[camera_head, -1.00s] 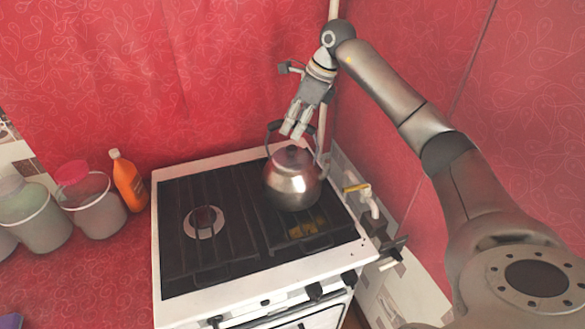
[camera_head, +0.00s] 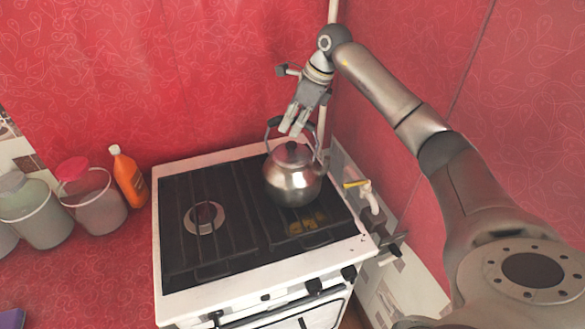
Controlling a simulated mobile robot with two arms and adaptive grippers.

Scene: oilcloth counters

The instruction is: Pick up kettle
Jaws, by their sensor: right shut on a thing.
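The kettle (camera_head: 293,178) is a shiny metal pot with a dark lid knob and a dark arched handle. It is upright over the right rear part of the stove's black grate; I cannot tell whether its base touches the grate. My right gripper (camera_head: 292,127) is above it, pointing down, shut on the kettle's handle. The fingers hide part of the handle's top. My left gripper is not in view.
The white stove (camera_head: 165,237) has a bare burner (camera_head: 204,217) at the left. An orange bottle (camera_head: 128,178) and tubs with lids (camera_head: 98,208) stand left of the stove. A pipe with a yellow-handled valve (camera_head: 357,184) is close on the right. Red walls enclose the corner.

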